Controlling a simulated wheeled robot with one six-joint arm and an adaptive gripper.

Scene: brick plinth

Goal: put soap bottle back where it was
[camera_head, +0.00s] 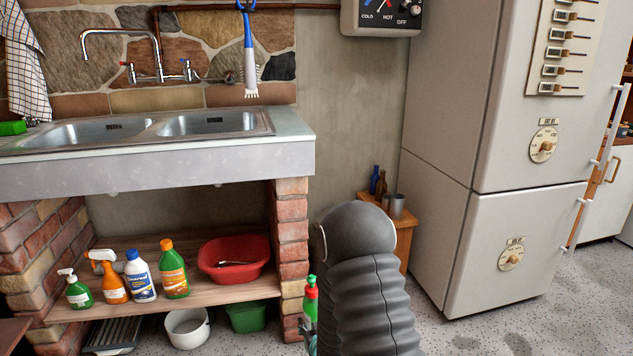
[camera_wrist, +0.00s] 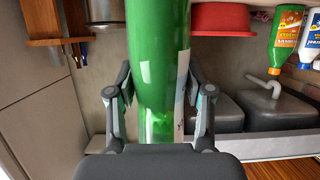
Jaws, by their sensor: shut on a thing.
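The soap bottle (camera_head: 311,300) is green with a red cap and stands about upright in front of the sink unit's right brick pillar. My gripper (camera_head: 309,330) is shut on it, mostly hidden behind my dark arm. In the wrist view the green bottle (camera_wrist: 160,50) runs between the two fingers of my gripper (camera_wrist: 160,88), with a pale label edge on its right side. Its cap is out of that view. The bottle is held in the air, clear of the shelf.
A wooden shelf (camera_head: 95,308) under the sink holds several cleaning bottles (camera_head: 142,278) and a red basin (camera_head: 210,258). A white pot (camera_head: 187,328) and green tub (camera_head: 247,316) stand below. A wooden stand (camera_head: 404,238) and fridge (camera_head: 500,240) are right. The sink counter (camera_head: 200,168) overhangs the shelf.

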